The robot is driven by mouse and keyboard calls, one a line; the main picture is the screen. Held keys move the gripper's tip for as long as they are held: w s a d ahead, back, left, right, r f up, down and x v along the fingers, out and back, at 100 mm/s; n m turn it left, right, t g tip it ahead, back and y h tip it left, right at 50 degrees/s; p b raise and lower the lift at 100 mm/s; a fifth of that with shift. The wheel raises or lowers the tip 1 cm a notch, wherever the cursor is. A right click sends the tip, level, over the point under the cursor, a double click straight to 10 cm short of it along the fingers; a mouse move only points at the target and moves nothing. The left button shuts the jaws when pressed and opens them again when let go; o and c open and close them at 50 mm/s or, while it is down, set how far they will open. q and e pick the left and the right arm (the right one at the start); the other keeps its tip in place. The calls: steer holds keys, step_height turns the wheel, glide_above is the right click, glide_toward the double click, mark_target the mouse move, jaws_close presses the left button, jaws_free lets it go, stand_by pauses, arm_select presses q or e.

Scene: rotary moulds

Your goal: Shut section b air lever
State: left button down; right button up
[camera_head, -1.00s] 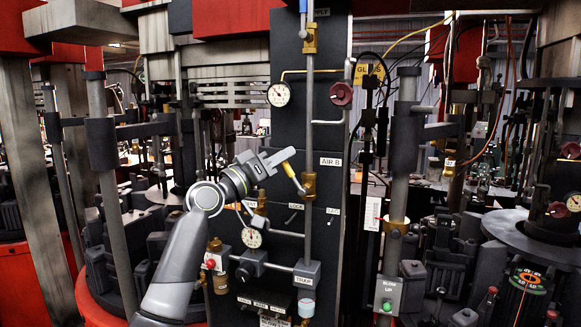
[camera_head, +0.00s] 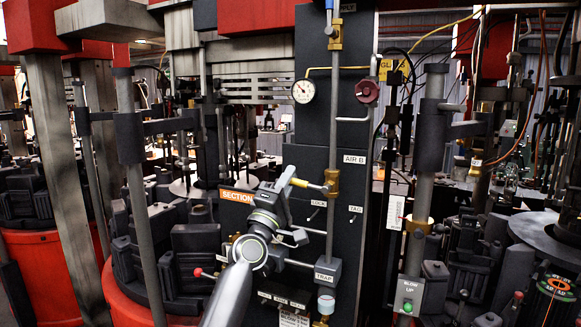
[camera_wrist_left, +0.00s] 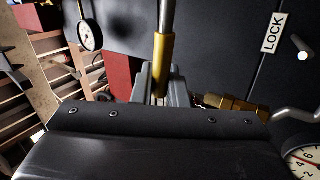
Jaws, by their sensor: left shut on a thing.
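The section b air lever (camera_head: 313,185) has a yellow sleeve and sits on a brass valve (camera_head: 333,183) in a vertical pipe, left of the AIR B label (camera_head: 354,159). It points left from the valve, nearly level, across the pipe. My left gripper (camera_head: 293,180) is shut on the lever's outer end. In the left wrist view the yellow sleeve (camera_wrist_left: 163,60) runs down between the grey fingers (camera_wrist_left: 163,88), and its lower end is hidden. My right gripper is not in view.
A round gauge (camera_head: 304,91) and a dark red hand wheel (camera_head: 367,91) are above the lever. LOCK and TAG labels are below it. Mould machinery stands on both sides.

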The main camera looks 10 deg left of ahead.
arm_select(q)
steer(key=shift+f+n+t+y+p, duration=0.55)
steer(key=shift+n+y, duration=0.25)
steer(key=shift+n, duration=0.5)
steer(key=shift+f, duration=0.2)
steer(key=c, duration=1.5)
jaws_free()
steer(key=shift+r, duration=0.1)
steer(key=b+v, duration=0.2)
steer(key=v, duration=1.5)
steer(key=shift+s, duration=0.3)
steer(key=shift+a, duration=0.1)
